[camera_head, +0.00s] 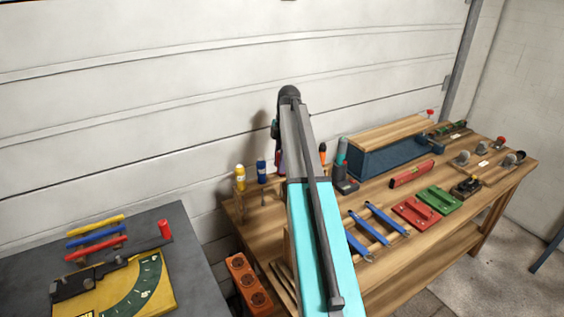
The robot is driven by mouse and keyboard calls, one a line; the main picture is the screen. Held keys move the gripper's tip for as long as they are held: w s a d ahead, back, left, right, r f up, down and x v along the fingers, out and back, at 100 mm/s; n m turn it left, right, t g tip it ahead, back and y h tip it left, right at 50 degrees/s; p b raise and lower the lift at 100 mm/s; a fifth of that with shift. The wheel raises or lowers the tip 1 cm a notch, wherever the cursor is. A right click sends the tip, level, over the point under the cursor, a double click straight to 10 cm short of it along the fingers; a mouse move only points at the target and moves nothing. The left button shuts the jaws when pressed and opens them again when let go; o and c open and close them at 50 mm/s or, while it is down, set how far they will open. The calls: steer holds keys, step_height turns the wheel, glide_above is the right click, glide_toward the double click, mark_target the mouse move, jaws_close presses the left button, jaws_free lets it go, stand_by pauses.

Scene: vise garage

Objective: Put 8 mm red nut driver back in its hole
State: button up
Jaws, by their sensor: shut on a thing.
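My arm reaches away over the workbench, and its links hide most of my gripper (278,152). Only a sliver of the hand shows at the arm's left edge, with a narrow dark reddish thing at it. It is shut on that thing, which I cannot surely identify as the red nut driver. Left of it, a wooden rack (240,207) stands at the bench's back left corner. A yellow-handled driver (240,177) and a blue-handled driver (261,171) stand upright in it. An orange-topped tool (323,152) shows right of the arm. The driver's hole is hidden.
On the wooden bench (440,227) are a blue box (380,160), a red level (410,174), red (417,212) and green (440,200) cases, and blue-handled tools (384,222). A grey table (190,262) with a yellow bender stands left. The garage door is close behind.

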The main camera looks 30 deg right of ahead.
mark_target(279, 151)
steer(key=shift+f, duration=0.35)
stand_by(0.7)
steer(key=o, duration=1.5)
steer(key=shift+r, duration=0.15)
steer(key=shift+r+p, duration=2.05)
steer(key=shift+r, duration=1.3)
